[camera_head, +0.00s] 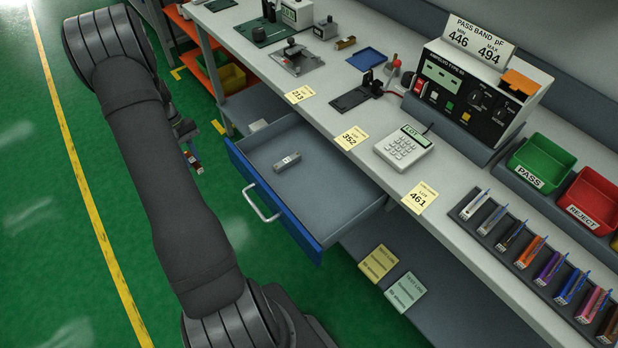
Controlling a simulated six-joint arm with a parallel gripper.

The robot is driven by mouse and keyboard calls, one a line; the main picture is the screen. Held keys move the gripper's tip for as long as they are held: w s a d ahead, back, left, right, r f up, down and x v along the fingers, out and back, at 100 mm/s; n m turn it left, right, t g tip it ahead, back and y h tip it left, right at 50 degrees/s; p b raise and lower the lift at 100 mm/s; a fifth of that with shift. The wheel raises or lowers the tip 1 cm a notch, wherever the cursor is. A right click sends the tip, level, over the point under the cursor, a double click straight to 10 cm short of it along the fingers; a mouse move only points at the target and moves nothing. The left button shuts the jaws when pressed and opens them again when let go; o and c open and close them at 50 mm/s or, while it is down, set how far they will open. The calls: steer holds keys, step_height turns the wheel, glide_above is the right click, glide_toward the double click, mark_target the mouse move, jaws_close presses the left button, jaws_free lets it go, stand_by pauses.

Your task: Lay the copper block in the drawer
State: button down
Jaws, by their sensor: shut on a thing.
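My gripper (188,146) hangs over the green floor, left of the drawer and partly behind my own arm. It is shut on a small reddish-brown piece with a pale end, which I take to be the copper block (194,161). Its details are too small to make out. The drawer (350,203) is pulled out from under the bench, with a blue front (275,205) and a silver handle. A grey block (287,161) with a pale label lies inside it. The rest of the drawer floor is bare. The held piece is outside the drawer, apart from its front.
The bench (330,95) above the drawer carries a tester (470,95), a keypad (404,148), fixtures and yellow cards. Green and red bins (590,200) and a rack of coloured pieces (520,245) stand at right. Bench edge overhangs the drawer's back.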

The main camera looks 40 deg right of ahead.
steer(key=s+d+r+m, duration=0.1)
steer(key=d+r+m, duration=0.1)
steer(key=d+r, duration=0.1)
steer(key=s+d+r+m+y, duration=0.1)
steer(key=d+r+m, duration=0.1)
steer(key=d+r, duration=0.1)
steer(key=s+d+r+m+y, duration=0.1)
steer(key=d+r+m, duration=0.1)
steer(key=d, duration=0.3)
steer(key=shift+s+r, duration=0.25)
steer(key=shift+r, duration=0.2)
steer(key=s+d+n+h, duration=0.15)
steer(key=s+d, duration=0.35)
steer(key=s, duration=0.6)
steer(key=s+d+n, duration=0.2)
steer(key=s+d, duration=0.2)
steer(key=s, duration=0.6)
steer(key=s+d+n, duration=0.2)
steer(key=s+d, duration=0.3)
steer(key=s, duration=0.6)
glide_above(305, 184)
steer(key=w, duration=0.1)
step_height(305, 184, down, 6)
steer(key=shift+w+d+f, duration=0.1)
steer(key=shift+f, duration=0.05)
steer(key=shift+w+f, duration=0.1)
steer(key=shift+f, duration=1.95)
steer(key=shift+f, duration=0.1)
